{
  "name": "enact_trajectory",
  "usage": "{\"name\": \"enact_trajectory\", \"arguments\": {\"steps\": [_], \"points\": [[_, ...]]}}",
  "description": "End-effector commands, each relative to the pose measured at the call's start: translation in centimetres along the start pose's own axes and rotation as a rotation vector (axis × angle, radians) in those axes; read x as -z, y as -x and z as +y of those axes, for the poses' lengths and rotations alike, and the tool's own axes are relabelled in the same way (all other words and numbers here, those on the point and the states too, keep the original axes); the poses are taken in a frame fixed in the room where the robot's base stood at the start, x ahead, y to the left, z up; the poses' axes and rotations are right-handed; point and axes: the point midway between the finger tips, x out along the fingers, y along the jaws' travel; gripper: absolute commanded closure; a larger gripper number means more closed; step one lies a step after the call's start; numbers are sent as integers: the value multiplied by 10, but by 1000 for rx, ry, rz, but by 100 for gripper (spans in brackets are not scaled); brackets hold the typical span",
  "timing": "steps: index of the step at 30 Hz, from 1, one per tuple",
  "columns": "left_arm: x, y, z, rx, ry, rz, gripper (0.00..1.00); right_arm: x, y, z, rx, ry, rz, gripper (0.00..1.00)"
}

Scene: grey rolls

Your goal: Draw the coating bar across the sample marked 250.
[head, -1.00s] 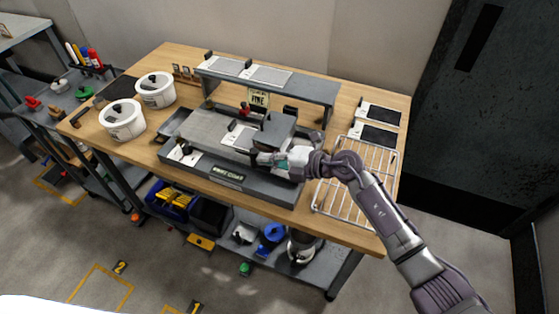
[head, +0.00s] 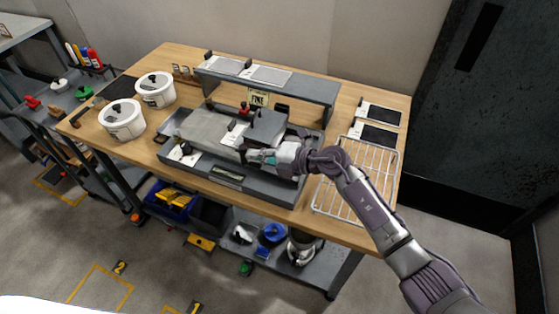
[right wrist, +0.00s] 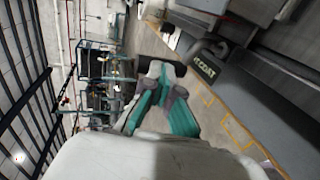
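The coater (head: 270,187), a grey low bed with a front sign, stands mid-bench. A white sample card (head: 234,134) lies on its plate; I cannot read its number. A grey block-like carriage (head: 267,124) sits just right of the card and covers its right part. My right gripper (head: 256,154) is at the bed's front side, by the carriage. Its teal fingers, also in the right wrist view (right wrist: 165,100), appear closed on a dark rounded end, seemingly of the coating bar (head: 243,151); the rest of the bar is hidden. My left gripper is out of view.
A wire rack (head: 358,178) is at the right. Two white lidded pots (head: 123,120) (head: 156,90) stand left. Dark panels (head: 374,135) lie back right.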

Motion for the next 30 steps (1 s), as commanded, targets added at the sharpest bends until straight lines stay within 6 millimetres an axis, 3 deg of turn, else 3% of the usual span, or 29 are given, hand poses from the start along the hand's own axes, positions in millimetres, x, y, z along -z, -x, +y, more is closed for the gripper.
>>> {"name": "enact_trajectory", "arguments": {"steps": [30], "points": [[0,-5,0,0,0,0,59,0,-30,10,-1,1,1,100]]}}
